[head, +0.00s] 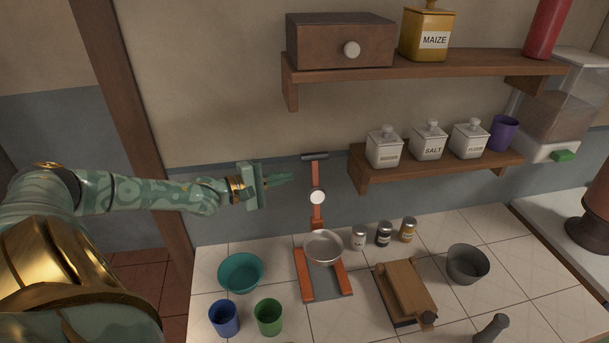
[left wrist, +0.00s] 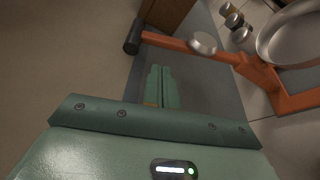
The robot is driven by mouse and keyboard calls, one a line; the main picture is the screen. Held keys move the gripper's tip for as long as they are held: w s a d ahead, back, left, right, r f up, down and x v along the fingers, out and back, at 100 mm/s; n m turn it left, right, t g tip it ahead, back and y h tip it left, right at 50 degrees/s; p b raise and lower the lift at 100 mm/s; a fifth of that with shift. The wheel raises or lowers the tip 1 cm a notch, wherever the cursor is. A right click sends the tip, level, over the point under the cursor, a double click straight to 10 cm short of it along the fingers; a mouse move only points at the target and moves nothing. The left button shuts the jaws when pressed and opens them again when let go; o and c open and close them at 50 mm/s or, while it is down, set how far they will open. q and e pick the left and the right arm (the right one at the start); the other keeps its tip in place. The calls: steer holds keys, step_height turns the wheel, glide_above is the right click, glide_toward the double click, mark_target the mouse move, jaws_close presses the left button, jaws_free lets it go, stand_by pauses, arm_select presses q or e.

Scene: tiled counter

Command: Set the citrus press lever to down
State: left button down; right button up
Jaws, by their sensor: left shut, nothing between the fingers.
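The citrus press (head: 305,273) stands on the tiled counter, with an orange frame and a round metal bowl (head: 323,246). Its orange lever (head: 317,182) points up and ends in a dark crossbar handle (head: 314,156). In the left wrist view the lever (left wrist: 170,42) runs across the top, with the dark handle (left wrist: 133,37) at its left end. My left gripper (head: 290,179) is shut and empty, to the left of the lever and a little below the handle. In the left wrist view the closed fingers (left wrist: 161,88) appear apart from the lever. My right gripper is not in view.
A teal bowl (head: 240,272), blue cup (head: 224,318) and green cup (head: 268,316) stand left of the press. Small spice jars (head: 384,234), a wooden press-like device (head: 405,291) and a grey bowl (head: 468,264) stand right. A lower shelf (head: 440,168) with canisters juts out right of the lever.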

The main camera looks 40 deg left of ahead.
mark_target(303, 172)
arm_select(q)
steer(key=shift+b+x, duration=0.35)
steer(key=shift+x, duration=2.75)
steer(key=shift+f, duration=0.1)
